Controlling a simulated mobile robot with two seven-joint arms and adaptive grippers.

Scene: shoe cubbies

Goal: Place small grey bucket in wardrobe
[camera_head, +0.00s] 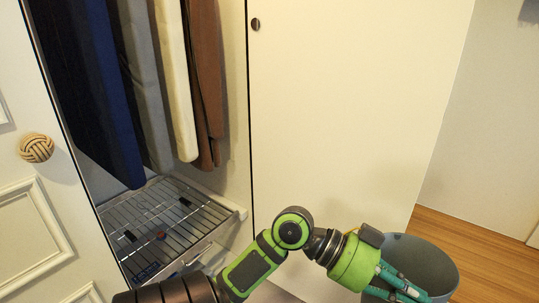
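The small grey bucket (425,260) is at the lower right, its open top facing up toward me and its base out of frame. My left gripper (408,292), with teal fingers, reaches across from the lower left to its near-left rim. The fingers straddle the rim and appear closed on it. The lower fingertips are partly cut off by the frame edge. The wardrobe stands open at the left, with hanging clothes and a wire rack (165,225) low inside. My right gripper is not in view.
A white door with a round knotted knob (36,148) stands at the far left. A closed cream panel with a small dark knob (255,24) is right of the opening. Several garments (100,90) hang above the rack. Wooden floor (490,265) is clear at right.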

